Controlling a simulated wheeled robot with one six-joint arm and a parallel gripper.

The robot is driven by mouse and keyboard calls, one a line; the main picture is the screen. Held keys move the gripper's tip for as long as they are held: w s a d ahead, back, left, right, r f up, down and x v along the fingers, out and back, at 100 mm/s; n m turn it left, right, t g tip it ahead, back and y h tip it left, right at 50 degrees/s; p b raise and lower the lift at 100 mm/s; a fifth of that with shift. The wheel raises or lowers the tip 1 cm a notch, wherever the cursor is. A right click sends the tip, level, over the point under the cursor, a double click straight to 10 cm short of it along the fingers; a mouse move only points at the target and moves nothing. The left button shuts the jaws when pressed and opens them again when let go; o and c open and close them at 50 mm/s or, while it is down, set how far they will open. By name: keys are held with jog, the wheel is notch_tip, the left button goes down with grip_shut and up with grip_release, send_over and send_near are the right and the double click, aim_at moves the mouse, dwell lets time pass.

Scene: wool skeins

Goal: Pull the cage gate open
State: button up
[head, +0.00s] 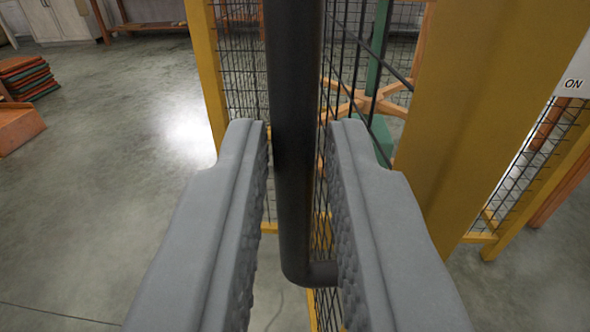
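My gripper (297,135) has its two grey, ribbed fingers on either side of a black upright bar handle (295,90). Narrow gaps show between the bar and each finger, so the gripper is open around it. The handle bends to the right at its lower end, where the right finger hides its mount. The cage's yellow frame and black wire mesh stand behind: a yellow post (206,70) at left and a broad yellow upright (480,110) at right. I cannot tell which of these parts belong to the gate, or whether it stands ajar.
Behind the mesh is a wooden stand with crossed legs (358,102) and a green post (378,50). Stacked coloured slabs (28,78) and an orange box (15,128) lie far left. The grey floor at left is clear.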

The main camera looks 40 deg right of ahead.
jog(key=v, duration=1.5)
jog(key=shift+s+a, duration=0.15)
jog(key=shift+s, duration=0.05)
